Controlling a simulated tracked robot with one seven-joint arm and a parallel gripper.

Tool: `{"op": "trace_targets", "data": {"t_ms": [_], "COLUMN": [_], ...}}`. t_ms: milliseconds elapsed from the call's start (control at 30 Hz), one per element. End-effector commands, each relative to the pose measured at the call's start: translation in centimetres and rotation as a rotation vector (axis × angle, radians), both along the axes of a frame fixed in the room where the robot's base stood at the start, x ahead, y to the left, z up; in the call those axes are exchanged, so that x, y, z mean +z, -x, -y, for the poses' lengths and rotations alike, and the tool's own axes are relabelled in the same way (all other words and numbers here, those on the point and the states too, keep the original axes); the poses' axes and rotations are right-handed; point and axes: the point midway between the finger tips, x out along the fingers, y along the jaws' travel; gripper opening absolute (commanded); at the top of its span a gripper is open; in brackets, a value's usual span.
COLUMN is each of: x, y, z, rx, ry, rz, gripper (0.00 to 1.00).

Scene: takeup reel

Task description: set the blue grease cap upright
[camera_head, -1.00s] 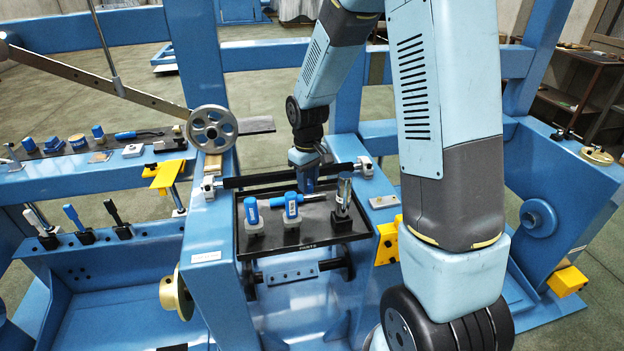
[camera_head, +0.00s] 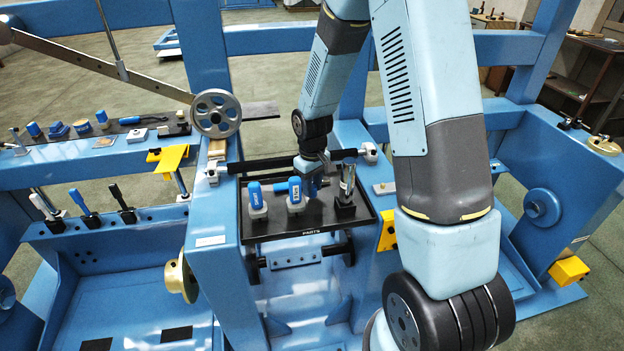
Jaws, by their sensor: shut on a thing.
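My gripper (camera_head: 314,180) is low over the back middle of the black parts tray (camera_head: 278,235). It is shut on a small blue thing (camera_head: 312,190), which looks like the blue grease cap. The gripper and the tray items partly hide it, so I cannot tell its tilt or whether it touches the tray. Two blue-topped pieces on pale square bases, one at the left (camera_head: 256,196) and one in the middle (camera_head: 295,191), stand to the left of the gripper. A blue handle (camera_head: 281,187) lies behind and between them.
A metal cylinder on a black base (camera_head: 345,185) stands close on the gripper's right. A black bar (camera_head: 255,167) runs behind the tray. A spoked wheel (camera_head: 216,113) is at the back left. Blue pieces and tools line the left shelf (camera_head: 80,126).

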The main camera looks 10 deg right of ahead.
Motion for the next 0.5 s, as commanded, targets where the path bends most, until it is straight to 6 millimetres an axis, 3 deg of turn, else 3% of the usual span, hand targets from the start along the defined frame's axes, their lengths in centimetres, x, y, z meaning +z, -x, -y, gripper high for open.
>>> {"op": "trace_targets", "data": {"t_ms": [500], "x": [-0.69], "y": [0.01], "z": [0.00], "rx": [0.001], "ry": [0.000], "rz": [0.000], "gripper": [0.00]}}
